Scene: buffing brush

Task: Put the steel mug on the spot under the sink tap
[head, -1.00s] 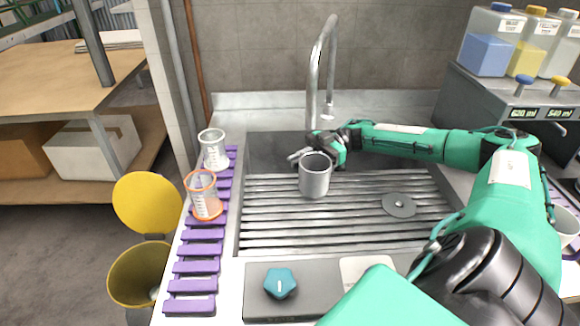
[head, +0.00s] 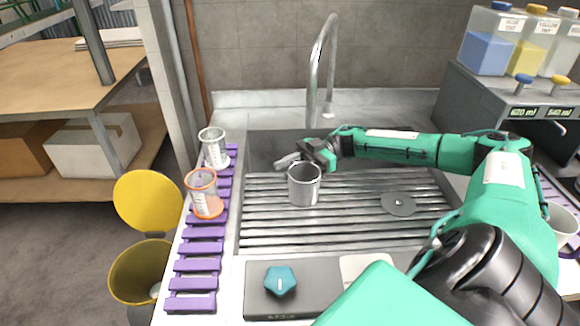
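The steel mug (head: 304,188) is a grey cylinder, upright with its open rim up, over the left part of the ribbed sink rack. My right gripper (head: 296,163) reaches in from the right and is at the back of the mug's rim. Its fingers look shut on the mug, though the mug hides part of the grip. Whether the mug's base touches the ribs is hard to tell. The sink tap (head: 316,75) arches up behind, its spout end (head: 327,112) behind and right of the mug. No marked spot is clear beneath it. My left gripper is not in view.
The ribbed rack (head: 350,222) is mostly bare, with a round grey disc (head: 399,204) at its right. Two clear beakers (head: 213,150) (head: 205,196) stand on the purple slatted mat (head: 196,282) at left. A dispenser (head: 515,97) with bottles stands at right.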

